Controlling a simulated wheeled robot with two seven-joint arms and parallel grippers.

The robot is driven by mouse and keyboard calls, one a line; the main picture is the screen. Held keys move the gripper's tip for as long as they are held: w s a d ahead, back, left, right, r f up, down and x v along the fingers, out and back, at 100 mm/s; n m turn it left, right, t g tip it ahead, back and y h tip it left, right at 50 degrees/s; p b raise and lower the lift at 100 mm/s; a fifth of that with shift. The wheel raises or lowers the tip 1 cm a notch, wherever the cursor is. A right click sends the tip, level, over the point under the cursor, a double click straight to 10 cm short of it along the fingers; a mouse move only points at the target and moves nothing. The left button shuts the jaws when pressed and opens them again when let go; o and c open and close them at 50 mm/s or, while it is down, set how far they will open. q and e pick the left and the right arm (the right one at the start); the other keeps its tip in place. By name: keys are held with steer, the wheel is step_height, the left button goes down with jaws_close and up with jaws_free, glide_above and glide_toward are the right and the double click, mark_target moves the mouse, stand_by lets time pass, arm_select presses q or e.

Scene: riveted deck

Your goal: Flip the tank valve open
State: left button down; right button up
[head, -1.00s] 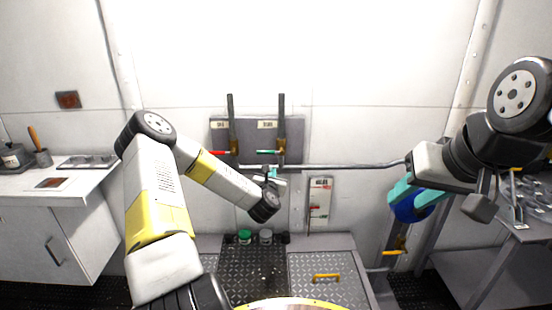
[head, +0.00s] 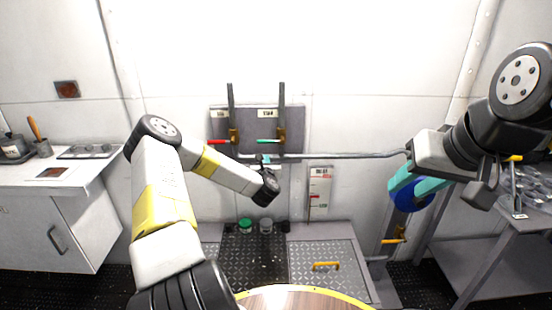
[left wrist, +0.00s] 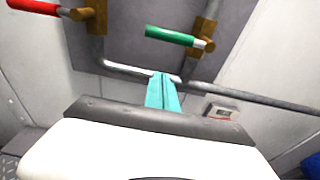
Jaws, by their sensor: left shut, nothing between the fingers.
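Two brass valves stand on a grey wall panel (head: 256,122). The left valve has a red lever (head: 220,141) and the right valve has a green lever (head: 268,141). Both levers lie about level, pointing left from their valves. They also show in the left wrist view, red (left wrist: 32,7) and green (left wrist: 172,37). Labels sit above them, too small to read surely. My left gripper (head: 265,160) is shut and empty, just below the green lever and apart from it; its teal fingertips show in the wrist view (left wrist: 164,76). My right gripper (head: 408,183) is far right, in front of something blue.
A horizontal pipe (head: 345,156) runs along the wall below the valves. A white gauge plate (head: 319,193) hangs to the right. Two small jars, green (head: 245,226) and grey (head: 266,226), stand on the deck box. A counter (head: 60,172) is at left, a grey bench (head: 500,230) at right.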

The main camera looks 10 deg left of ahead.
mark_target(265, 141)
arm_select(q)
steer(key=w+r, duration=0.1)
steer(key=w, duration=0.1)
steer(key=w+a+r, duration=0.1)
steer(key=r, duration=0.1)
steer(key=shift+w+r, duration=0.15)
steer(key=shift+w, duration=0.25)
steer(key=shift+r+m, duration=0.35)
steer(key=shift+m, duration=0.15)
step_height(265, 141, up, 2)
steer(key=m+y, duration=0.1)
steer(key=m, duration=0.1)
steer(key=shift+m, duration=0.4)
steer(key=w+d+r+m+y, duration=0.1)
steer(key=d+r+m, duration=0.3)
steer(key=m, duration=0.7)
steer(key=shift+d+r+m+t+y, duration=0.3)
steer(key=shift+r+y, duration=0.1)
steer(key=shift+r, duration=0.5)
steer(key=shift+d, duration=0.15)
